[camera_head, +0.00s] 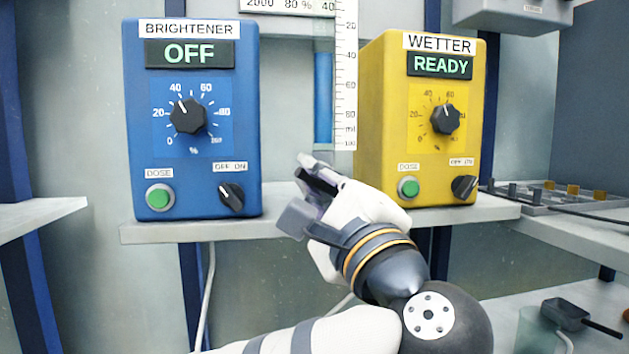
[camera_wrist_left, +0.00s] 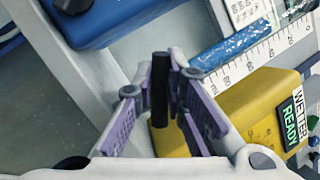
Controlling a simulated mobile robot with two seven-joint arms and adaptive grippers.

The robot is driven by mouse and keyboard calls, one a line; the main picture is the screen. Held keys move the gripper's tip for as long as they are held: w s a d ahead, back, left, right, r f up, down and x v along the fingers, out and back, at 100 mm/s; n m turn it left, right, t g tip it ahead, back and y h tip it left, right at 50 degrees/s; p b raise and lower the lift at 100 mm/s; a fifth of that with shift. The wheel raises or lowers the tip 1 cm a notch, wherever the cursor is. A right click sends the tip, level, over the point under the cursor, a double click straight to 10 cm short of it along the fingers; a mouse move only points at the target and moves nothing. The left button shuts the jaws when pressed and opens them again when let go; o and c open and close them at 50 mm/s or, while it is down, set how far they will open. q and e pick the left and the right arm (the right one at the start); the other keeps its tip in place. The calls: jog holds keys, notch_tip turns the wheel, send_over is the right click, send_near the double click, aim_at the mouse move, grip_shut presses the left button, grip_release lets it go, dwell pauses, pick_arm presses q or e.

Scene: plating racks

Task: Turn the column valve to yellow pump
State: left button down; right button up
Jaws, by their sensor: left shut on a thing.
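My left gripper (camera_head: 312,180) is in front of the shelf, below the measuring column (camera_head: 323,98) and between the two pumps. In the left wrist view it (camera_wrist_left: 158,95) is shut on a black bar, apparently the valve handle (camera_wrist_left: 160,85), between its purple-padded fingers. The valve body is hidden, and I cannot tell which pump the handle points to. The yellow WETTER pump (camera_head: 383,120) at right reads READY and also shows in the left wrist view (camera_wrist_left: 232,108). The blue BRIGHTENER pump (camera_head: 247,150) at left reads OFF. My right gripper is out of view.
The white shelf (camera_head: 220,229) carries both pumps, close on either side of my left gripper. A white ml scale (camera_head: 346,75) hangs beside the column. A rack tray (camera_head: 570,202) and a dark scoop (camera_head: 567,314) lie at right.

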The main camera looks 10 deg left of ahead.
pick_arm(q)
jog(key=c, duration=1.6)
grip_release()
jog(key=v, duration=1.2)
